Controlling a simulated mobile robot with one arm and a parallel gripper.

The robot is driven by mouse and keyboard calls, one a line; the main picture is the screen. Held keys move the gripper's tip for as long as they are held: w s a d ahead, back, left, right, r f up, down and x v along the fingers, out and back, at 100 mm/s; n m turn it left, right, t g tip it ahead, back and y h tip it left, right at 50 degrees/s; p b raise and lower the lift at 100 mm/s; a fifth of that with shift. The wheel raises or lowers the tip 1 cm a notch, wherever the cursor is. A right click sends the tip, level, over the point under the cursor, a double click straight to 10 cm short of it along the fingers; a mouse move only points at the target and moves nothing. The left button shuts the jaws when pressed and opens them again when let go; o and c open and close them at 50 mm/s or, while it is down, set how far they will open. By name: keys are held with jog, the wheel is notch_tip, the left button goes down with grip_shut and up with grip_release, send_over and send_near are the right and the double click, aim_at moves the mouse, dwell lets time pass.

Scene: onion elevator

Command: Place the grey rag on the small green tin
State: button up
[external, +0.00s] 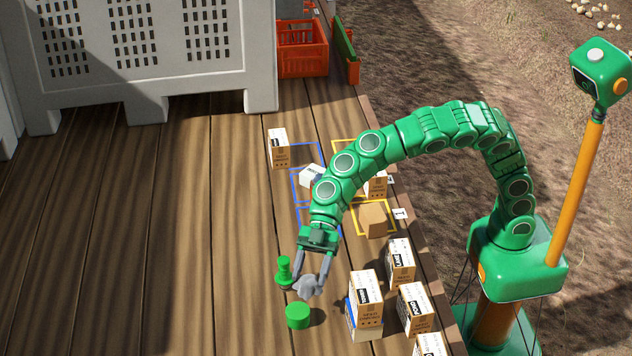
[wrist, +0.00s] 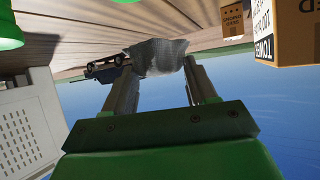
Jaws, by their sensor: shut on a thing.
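My gripper (external: 311,278) points down in the external view and is shut on the grey rag (external: 309,287). The rag is a crumpled grey lump between the fingertips; it also shows between the fingers in the wrist view (wrist: 158,56). The small green tin (external: 298,317) is a short, plain cylinder standing on the wooden deck, just below the rag in the picture. The rag appears held above the deck, apart from the tin. A taller green object with a narrow neck (external: 284,271) stands close to the left finger.
Several printed cartons (external: 366,297) stand right of the gripper near the deck's edge. More boxes and blue and yellow outlines lie behind it. A large grey crate (external: 150,55) and an orange crate (external: 302,55) stand at the back. The deck (external: 130,240) at left is clear.

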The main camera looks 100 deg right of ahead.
aim_at(299, 287)
jog(key=shift+w+a+f, duration=0.2)
jog(key=shift+w+f, duration=0.3)
jog(key=shift+f, duration=0.2)
jog(key=shift+w+a+f, duration=0.2)
jog(key=shift+w+f, duration=0.3)
jog(key=shift+f, duration=0.15)
jog(key=shift+w+a+f, duration=0.2)
jog(key=shift+w+f, duration=0.3)
jog(key=shift+f, duration=1.6)
jog(key=o, duration=1.3)
jog(key=shift+v, duration=6)
